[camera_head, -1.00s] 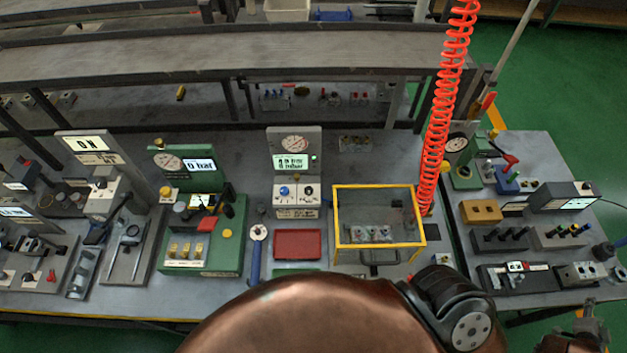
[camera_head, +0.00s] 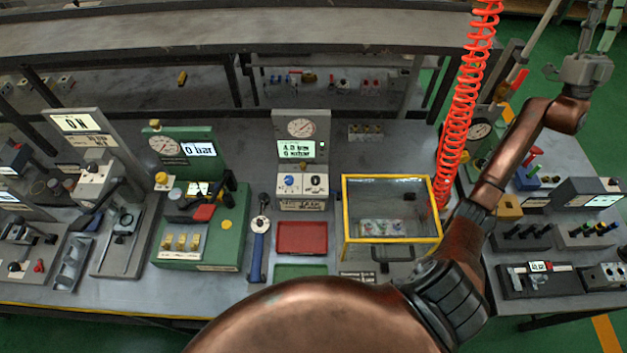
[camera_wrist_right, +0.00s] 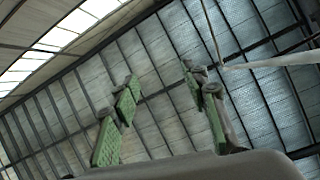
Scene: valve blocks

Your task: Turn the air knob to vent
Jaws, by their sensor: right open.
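The grey gauge station (camera_head: 302,140) stands at the back middle of the bench, with a round dial, a lit greenish display and a panel below. The panel carries a blue knob (camera_head: 289,182) and a black knob (camera_head: 316,182). Their labels are too small to read, so I cannot tell which is the air knob. My right gripper (camera_head: 604,42) is raised at the top right, far from the panel. In the right wrist view it (camera_wrist_right: 160,95) is open and empty, its green-padded fingers apart against the roof. My left gripper is out of view.
A yellow-framed clear box (camera_head: 391,240) stands right of the panel, near a hanging red coiled hose (camera_head: 463,130). A red tray (camera_head: 302,238) lies in front. The green gauge station (camera_head: 215,235) stands to the left. A shelf (camera_head: 220,50) runs behind.

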